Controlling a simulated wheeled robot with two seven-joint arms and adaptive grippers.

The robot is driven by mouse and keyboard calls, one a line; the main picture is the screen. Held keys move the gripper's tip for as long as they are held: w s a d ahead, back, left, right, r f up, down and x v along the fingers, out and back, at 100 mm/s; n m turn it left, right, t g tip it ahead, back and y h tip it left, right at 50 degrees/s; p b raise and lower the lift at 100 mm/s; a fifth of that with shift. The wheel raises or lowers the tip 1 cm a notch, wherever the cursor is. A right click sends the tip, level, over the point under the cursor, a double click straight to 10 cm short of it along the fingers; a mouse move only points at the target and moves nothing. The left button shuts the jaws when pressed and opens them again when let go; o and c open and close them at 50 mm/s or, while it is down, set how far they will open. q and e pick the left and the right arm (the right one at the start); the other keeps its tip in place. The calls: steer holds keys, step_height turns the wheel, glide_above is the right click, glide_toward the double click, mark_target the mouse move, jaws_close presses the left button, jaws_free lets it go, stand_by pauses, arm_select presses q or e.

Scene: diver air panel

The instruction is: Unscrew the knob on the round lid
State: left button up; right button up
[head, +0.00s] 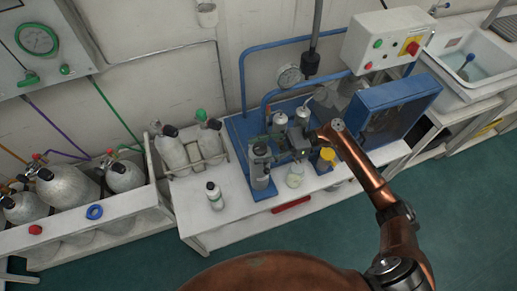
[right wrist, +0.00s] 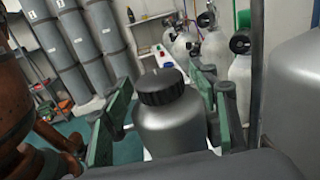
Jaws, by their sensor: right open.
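In the right wrist view, a grey metal canister with a rounded shoulder (right wrist: 172,122) carries a black ribbed knob (right wrist: 161,87) on top. My right gripper (right wrist: 165,118) is open, with one green finger on each side of the canister, below the knob. I cannot tell whether either finger touches it. In the head view my right gripper (head: 301,143) is among the small metal vessels on the blue stand. A grey canister with a dark top (head: 260,171) stands just left of it and appears to be the same one. My left gripper is not in view.
The blue stand (head: 237,128) sits on a white bench (head: 202,224). A small bottle (head: 214,196) and a yellow-capped jar (head: 326,159) stand nearby. An open blue box (head: 400,92) is at the right. White cylinders (head: 170,150) stand left; the bench front is mostly clear.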

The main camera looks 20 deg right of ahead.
mark_target(259, 147)
steer(key=shift+r, duration=0.1)
step_height(259, 147, up, 10)
steer(key=shift+f, duration=0.1)
stand_by(0.5)
